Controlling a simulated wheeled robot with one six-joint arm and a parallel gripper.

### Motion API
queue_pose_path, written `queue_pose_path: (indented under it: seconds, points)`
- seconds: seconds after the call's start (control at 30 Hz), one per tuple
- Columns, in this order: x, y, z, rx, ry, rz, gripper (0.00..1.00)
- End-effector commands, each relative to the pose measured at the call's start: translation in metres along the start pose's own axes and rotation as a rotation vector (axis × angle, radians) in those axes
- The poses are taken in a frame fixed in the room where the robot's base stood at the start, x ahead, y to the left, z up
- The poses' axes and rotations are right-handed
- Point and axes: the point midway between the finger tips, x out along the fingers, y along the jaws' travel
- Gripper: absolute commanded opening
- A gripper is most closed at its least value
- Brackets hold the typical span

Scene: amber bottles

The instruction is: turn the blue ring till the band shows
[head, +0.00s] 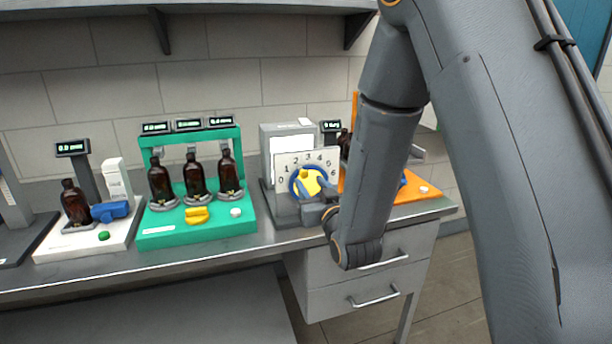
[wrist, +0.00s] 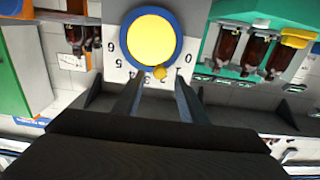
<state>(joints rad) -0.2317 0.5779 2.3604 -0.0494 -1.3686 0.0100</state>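The blue ring (head: 292,185) surrounds a yellow disc (head: 307,181) on a white number plate (head: 324,157) marked 0 to 6. In the wrist view the ring (wrist: 124,42) and yellow disc (wrist: 150,40) face me, with a small yellow knob (wrist: 160,72) at the ring's edge, near the 2 and 3. My gripper (head: 314,188) is in front of the dial. In the wrist view its two fingers (wrist: 159,82) are apart, one on each side of the knob; I cannot tell whether they touch the ring. I cannot make out a separate band.
A green rack (head: 192,231) with three amber bottles stands left of the dial. Further left, a white stand (head: 80,243) holds one amber bottle and a blue part. An orange base (head: 410,194) lies to the right, partly behind my arm. The bench front edge is clear.

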Motion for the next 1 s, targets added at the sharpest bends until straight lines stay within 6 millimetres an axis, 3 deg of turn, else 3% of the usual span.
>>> queue_pose_path:
  seconds: [0.3,0.67,0.9,1.0]
  points:
    - [0.042,0.0,-0.001,0.0,0.0,0.0,0.38]
    - [0.049,0.0,0.0,0.0,-0.001,0.0,0.38]
    - [0.049,0.0,0.0,0.0,-0.001,0.0,0.01]
    - [0.049,0.0,0.0,0.002,-0.001,0.001,0.0]
